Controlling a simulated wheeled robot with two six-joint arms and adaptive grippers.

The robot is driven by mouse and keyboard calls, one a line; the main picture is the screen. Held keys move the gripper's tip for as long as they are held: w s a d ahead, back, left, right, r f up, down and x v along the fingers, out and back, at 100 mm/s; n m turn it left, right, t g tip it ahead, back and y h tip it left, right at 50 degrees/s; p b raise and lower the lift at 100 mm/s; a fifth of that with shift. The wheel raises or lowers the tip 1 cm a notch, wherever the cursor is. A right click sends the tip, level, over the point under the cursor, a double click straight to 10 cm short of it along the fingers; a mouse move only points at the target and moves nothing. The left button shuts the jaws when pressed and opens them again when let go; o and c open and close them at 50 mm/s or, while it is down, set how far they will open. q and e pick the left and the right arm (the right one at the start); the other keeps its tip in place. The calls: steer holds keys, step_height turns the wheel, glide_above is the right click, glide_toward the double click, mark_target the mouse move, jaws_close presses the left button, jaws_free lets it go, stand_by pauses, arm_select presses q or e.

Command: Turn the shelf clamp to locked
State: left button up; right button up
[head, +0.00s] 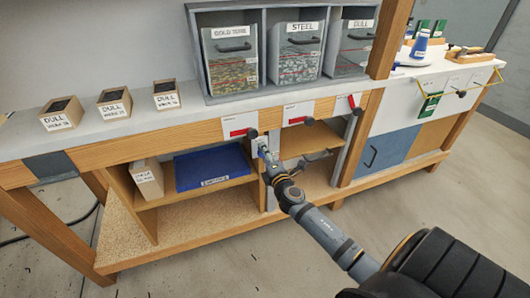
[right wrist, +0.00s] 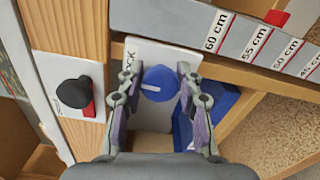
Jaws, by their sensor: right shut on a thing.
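The shelf clamp shows in the right wrist view as a round blue knob (right wrist: 161,83) with a white pointer line, on a white plate (right wrist: 148,52) with partly hidden lettering that ends in "OCK". The pointer line runs roughly sideways, toward the left of that view. My right gripper (right wrist: 158,84) has a finger on each side of the knob and is shut on it. In the head view my right gripper (head: 265,155) reaches the upright under the bench front; the knob is mostly hidden there. My left gripper is not in view.
A black knob with a red bar (right wrist: 75,93) sits close left of my gripper in the wrist view. A marked strip (right wrist: 265,38) runs beside the knob. A blue bin (head: 215,169) lies on the shelf left of my gripper. The floor in front is clear.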

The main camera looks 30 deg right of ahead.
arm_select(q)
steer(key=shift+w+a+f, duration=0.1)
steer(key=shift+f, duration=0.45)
arm_select(e)
steer(key=shift+n, duration=0.3)
steer(key=o, duration=1.2)
steer(key=v, duration=1.2)
steer(key=shift+a, duration=0.1)
